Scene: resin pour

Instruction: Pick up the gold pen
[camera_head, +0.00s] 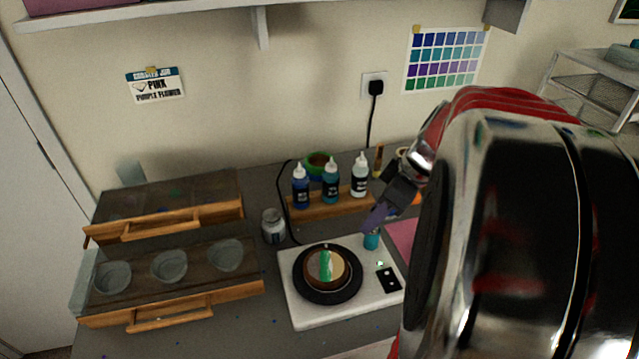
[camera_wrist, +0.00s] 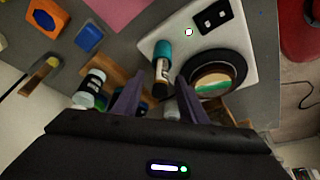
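A slim gold-and-black object (camera_wrist: 161,72), which looks like the gold pen, stands in a small teal holder (camera_wrist: 163,48) in the wrist view. Its dark end points toward the wrist camera. My gripper (camera_wrist: 158,98) is open, with one purple finger on each side of the pen's near end and no clear contact. In the head view my gripper (camera_head: 378,218) is just above the teal holder (camera_head: 371,240), and it and my arm hide the pen there.
A white board (camera_head: 310,313) carries a black turntable (camera_head: 327,295) with a round piece. Several bottles, including a white one (camera_head: 360,178), stand in a wooden rack (camera_head: 318,210). Another slim amber object (camera_head: 378,160) stands behind.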

